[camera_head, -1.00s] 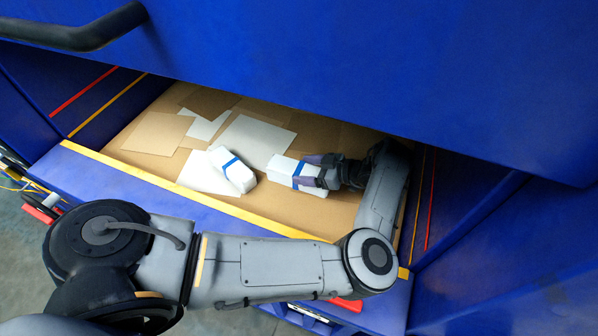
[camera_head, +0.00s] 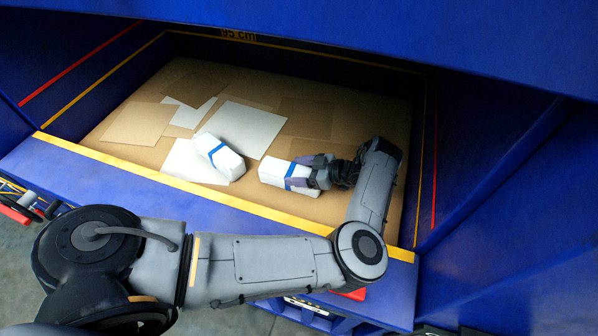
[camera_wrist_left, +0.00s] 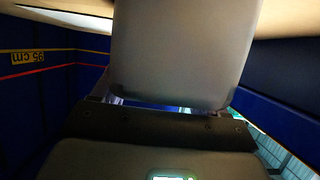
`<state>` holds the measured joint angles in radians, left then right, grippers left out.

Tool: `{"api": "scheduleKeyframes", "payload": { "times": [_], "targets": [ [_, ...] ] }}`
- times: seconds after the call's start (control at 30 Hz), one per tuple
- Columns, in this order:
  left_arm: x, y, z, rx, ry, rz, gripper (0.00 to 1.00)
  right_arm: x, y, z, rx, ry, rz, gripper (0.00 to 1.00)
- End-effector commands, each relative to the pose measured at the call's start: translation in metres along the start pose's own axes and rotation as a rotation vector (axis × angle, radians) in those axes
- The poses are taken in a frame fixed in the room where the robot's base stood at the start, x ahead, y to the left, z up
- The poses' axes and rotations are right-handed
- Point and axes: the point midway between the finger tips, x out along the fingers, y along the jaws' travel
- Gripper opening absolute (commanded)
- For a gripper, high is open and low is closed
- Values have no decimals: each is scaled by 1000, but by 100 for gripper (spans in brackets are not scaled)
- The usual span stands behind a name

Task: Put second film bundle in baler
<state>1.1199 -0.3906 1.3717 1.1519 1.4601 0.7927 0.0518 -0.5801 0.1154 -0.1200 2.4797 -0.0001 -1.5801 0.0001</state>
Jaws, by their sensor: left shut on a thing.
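A white film bundle with a blue strap (camera_head: 272,172) lies on the cardboard floor inside the blue baler (camera_head: 130,196). My left gripper (camera_head: 305,175) is shut on its right end, and the arm reaches over the front sill from the left. Another white film bundle with a blue strap (camera_head: 219,157) lies to the left, apart from the held one and angled. In the left wrist view, a large grey shape fills the middle and hides the fingers and the bundle. My right gripper does not show.
Flat sheets of brown cardboard (camera_head: 136,123) and white sheets (camera_head: 245,128) cover the baler floor. Blue side walls with red and yellow lines bound the chamber. The blue upper panel (camera_head: 400,30) hangs over the opening.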

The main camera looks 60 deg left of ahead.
Motion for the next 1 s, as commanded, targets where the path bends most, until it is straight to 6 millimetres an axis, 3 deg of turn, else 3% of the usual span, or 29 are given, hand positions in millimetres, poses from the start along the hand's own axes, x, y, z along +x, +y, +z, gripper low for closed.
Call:
{"api": "scheduleKeyframes", "payload": {
  "times": [0.27,0.3,0.47,0.87,1.0],
  "targets": [
    [1,0,3,-1,0,0,40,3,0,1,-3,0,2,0],
    [1,0,3,-1,0,0,75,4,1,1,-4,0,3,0],
    [1,0,2,-1,0,0,99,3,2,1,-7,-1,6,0],
    [-1,0,-2,-1,0,0,99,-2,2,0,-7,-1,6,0],
    [-11,1,0,-1,-4,1,99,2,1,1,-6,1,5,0]
  ]
}}
